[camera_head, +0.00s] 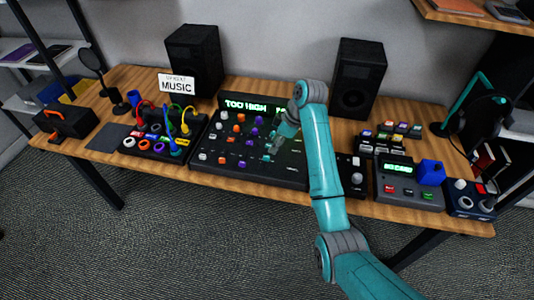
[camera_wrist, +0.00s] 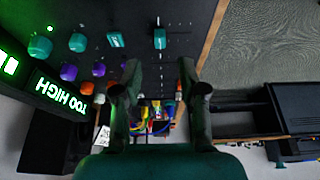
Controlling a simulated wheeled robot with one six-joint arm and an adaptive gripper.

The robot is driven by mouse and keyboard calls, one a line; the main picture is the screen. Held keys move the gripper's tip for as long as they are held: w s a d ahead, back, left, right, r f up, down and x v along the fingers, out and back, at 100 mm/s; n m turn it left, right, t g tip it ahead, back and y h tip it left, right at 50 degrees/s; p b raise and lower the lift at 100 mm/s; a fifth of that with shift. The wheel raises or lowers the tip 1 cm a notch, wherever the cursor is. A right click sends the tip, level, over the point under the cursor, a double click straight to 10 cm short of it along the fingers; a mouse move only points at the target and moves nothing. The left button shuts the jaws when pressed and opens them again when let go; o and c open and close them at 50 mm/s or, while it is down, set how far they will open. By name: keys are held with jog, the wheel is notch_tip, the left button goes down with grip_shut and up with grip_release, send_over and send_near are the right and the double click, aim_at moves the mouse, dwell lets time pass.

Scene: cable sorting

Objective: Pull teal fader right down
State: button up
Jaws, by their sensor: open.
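The black mixer panel (camera_head: 215,166) carries coloured knobs and caps, and its screen (camera_head: 252,104) reads "TOO HIGH". In the wrist view a teal cap (camera_wrist: 160,38) sits on marked slots, just beyond my fingertips. Another teal cap with a white line (camera_wrist: 115,40) lies nearer the screen, followed by two round teal knobs (camera_wrist: 77,41). I cannot tell for certain which cap is the right fader. My gripper (camera_wrist: 160,72) is open and empty over the panel, fingers apart. In the head view my gripper (camera_head: 276,148) partly hides the panel's right side.
A cable board (camera_head: 155,145) with coloured plugs stands left of the mixer. A small black box (camera_head: 352,175) and a grey keypad unit (camera_head: 408,182) stand to the right. Speakers (camera_head: 194,60) are behind. The table's front edge lies close to the panel.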

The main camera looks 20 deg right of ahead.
aim_at(266, 157)
jog(key=x, duration=0.7)
jog(key=shift+f, duration=0.25)
grip_shut()
